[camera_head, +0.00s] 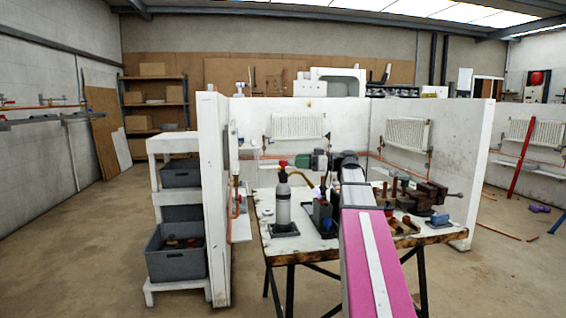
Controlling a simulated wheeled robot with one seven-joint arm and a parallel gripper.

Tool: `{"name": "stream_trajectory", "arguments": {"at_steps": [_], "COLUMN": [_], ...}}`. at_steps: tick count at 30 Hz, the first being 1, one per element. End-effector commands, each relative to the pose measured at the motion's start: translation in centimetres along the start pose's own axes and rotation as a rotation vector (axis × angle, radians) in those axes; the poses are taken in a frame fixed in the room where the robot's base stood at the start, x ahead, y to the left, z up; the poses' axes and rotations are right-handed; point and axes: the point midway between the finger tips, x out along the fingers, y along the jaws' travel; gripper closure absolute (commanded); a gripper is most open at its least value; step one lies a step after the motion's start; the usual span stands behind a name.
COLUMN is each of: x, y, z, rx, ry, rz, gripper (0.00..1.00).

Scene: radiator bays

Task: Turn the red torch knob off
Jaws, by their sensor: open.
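The red torch knob (283,163) is a small red spot at the top of the torch. The torch's grey gas bottle (283,207) stands upright on a dark base at the left of the workbench, and a brass-coloured tube bends off to its right. My gripper (299,161) is at the end of my pink arm, at about the height of the knob and just right of it, pointing left. It is open. At this size I cannot tell whether the fingertips touch the knob or are apart from it in depth.
The wooden workbench (284,258) also holds a dark box (322,212), a vice (425,196) and small blocks. White partition walls (215,200) enclose it at left, back and right. Radiators (298,126) hang on the back wall. A shelf with grey bins (176,252) stands outside left.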

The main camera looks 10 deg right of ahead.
Motion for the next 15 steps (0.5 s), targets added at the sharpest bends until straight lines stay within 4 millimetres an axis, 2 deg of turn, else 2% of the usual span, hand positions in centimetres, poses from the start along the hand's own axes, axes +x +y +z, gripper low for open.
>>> {"name": "stream_trajectory", "arguments": {"at_steps": [6, 15], "x": [3.8, 6.5], "y": [0.0, 0.0], "z": [0.0, 0.0], "rx": [0.001, 0.001], "ry": [-0.001, -0.001], "rz": [-0.001, 0.002], "gripper": [0.42, 0.42]}}
